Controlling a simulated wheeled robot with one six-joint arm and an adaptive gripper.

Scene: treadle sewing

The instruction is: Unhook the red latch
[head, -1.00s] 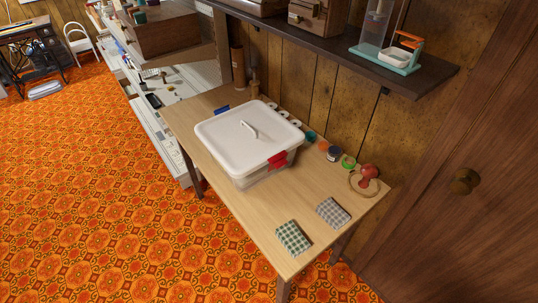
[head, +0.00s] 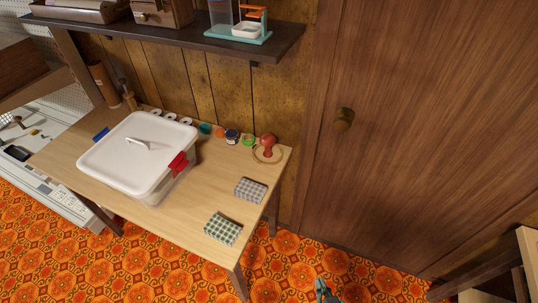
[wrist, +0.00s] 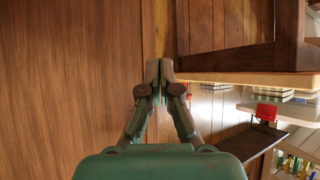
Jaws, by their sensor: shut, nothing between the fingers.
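The red latch (head: 178,161) is on the right side of a clear box with a white lid (head: 135,152). The box stands on the wooden table; the lid has a pale handle on top. I cannot tell from here whether the latch is hooked. My gripper (wrist: 159,68) is shut and empty in the wrist view, well away from the box. In the head view only a small part of my gripper (head: 323,289) shows at the bottom edge, over the floor to the right of the table.
A green checked cloth (head: 223,228) and a grey checked cloth (head: 251,190) lie on the table's right part. A red-knobbed object (head: 268,147) and several small round items stand along the back. A dark shelf (head: 190,35) overhangs the table. A wooden door (head: 400,130) is at right.

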